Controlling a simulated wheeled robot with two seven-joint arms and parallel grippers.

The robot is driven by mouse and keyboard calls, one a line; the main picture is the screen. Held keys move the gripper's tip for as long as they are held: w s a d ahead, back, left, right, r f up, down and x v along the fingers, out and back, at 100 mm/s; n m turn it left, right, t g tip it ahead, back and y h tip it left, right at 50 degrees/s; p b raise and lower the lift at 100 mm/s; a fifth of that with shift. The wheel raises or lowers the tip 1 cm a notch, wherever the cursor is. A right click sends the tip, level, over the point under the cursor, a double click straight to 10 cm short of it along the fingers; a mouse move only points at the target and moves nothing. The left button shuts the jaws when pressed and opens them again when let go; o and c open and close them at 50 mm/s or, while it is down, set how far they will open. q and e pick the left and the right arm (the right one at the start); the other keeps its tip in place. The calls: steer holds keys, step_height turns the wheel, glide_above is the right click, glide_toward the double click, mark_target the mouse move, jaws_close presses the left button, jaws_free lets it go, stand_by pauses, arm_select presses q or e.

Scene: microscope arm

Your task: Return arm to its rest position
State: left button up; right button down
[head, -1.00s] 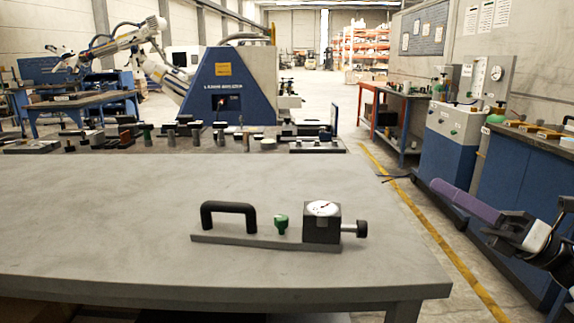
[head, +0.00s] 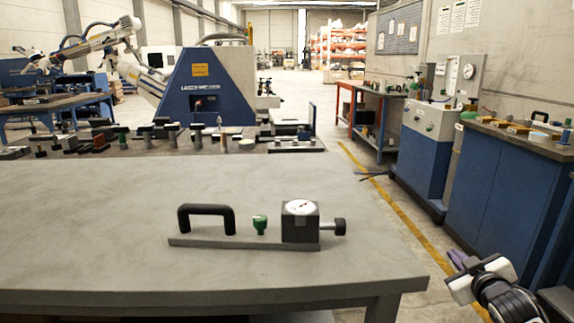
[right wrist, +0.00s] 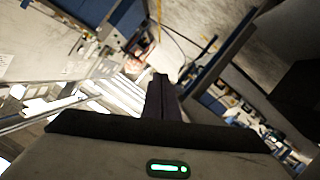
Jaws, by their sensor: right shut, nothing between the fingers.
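My right gripper (head: 460,258) is low at the right edge of the head view, beyond the table's right side and apart from everything on it. Its purple fingers are mostly hidden behind the white and black wrist. In the right wrist view its dark fingers (right wrist: 162,95) are together with nothing between them. My left gripper and arm are out of view. On the grey table (head: 120,205) stands a flat base plate (head: 215,242) with a black handle (head: 206,211), a green knob (head: 260,223) and a dark gauge block (head: 300,229) with a side knob.
A grey bench top (head: 541,146) on blue cabinets (head: 500,190) stands at the right. A yellow floor line (head: 395,213) runs between it and the table. Several small items line the table behind. A blue machine (head: 204,95) stands further back. The near table's left half is clear.

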steer(key=s+a+f+g+y, duration=0.4)
steer(key=s+a+f+y, duration=0.1)
steer(key=s+a+f, duration=1.7)
steer(key=s+a+f+m+g+y, duration=0.1)
steer(key=s+a, duration=0.4)
steer(key=s, duration=0.2)
steer(key=s+a+y, duration=0.1)
steer(key=s+a, duration=0.3)
steer(key=s, duration=0.3)
arm_select(q)
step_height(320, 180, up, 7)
steer(key=p, duration=0.9)
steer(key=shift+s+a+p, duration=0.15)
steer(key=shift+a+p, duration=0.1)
steer(key=shift+p, duration=0.15)
arm_select(e)
step_height(320, 180, up, 7)
steer(key=shift+s+m+g+h, duration=0.3)
steer(key=shift+s+g+h, duration=0.1)
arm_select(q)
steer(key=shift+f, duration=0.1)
arm_select(e)
steer(key=shift+f, duration=0.15)
